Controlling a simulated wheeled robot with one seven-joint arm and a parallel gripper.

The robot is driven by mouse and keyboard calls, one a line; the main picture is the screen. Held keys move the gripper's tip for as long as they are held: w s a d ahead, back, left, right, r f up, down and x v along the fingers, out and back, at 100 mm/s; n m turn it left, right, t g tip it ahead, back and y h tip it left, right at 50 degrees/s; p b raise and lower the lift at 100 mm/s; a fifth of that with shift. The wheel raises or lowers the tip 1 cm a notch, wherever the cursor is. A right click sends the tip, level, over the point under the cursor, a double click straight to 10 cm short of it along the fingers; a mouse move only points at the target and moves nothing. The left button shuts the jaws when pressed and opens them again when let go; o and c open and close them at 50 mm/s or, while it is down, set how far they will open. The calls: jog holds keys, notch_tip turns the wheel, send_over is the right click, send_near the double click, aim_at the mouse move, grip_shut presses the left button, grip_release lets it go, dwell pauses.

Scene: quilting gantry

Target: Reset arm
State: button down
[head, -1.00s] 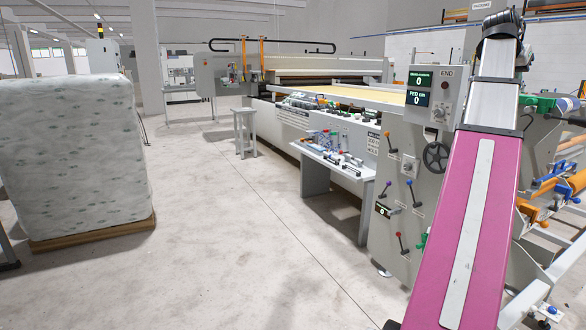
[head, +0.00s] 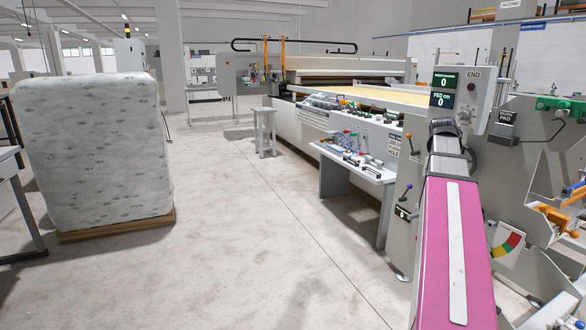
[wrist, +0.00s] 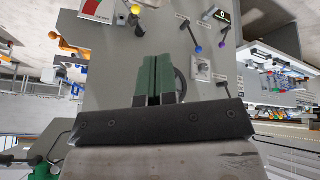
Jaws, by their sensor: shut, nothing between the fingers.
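My gripper (wrist: 153,80) shows in the wrist view with its two green fingers closed together and nothing between them. It is over the grey end panel (wrist: 110,60) of the quilting machine; I cannot tell how far apart they are. In the head view my pink arm link reaches up at the right in front of the machine, and the gripper itself is hidden there. The control box (head: 480,100) with its END label stands just beyond my arm.
A side table (head: 350,160) with small tools stands left of my arm. A grey stool (head: 264,132) is farther back. A wrapped stack (head: 95,150) on a pallet stands at the left. The floor (head: 240,240) between stack and machine is clear.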

jog(key=s+a+f+n+g+y, duration=0.1)
jog(key=a+f+n+y, duration=0.25)
jog(key=a+f, duration=1.65)
jog(key=s+a+f+n, duration=0.1)
jog(key=s+a+f, duration=0.3)
jog(key=f, duration=0.2)
jog(key=s+a+f+n+g, duration=0.1)
jog(key=s+a+f, duration=0.2)
jog(key=a+f, duration=0.2)
jog(key=s+a+f+n+g, duration=0.1)
jog(key=s+a+f, duration=0.3)
jog(key=f, duration=0.4)
jog(key=shift+s+a+f+y, duration=0.35)
jog(key=shift+a+y, duration=0.1)
jog(key=shift+a, duration=0.1)
jog(key=shift+n, duration=0.25)
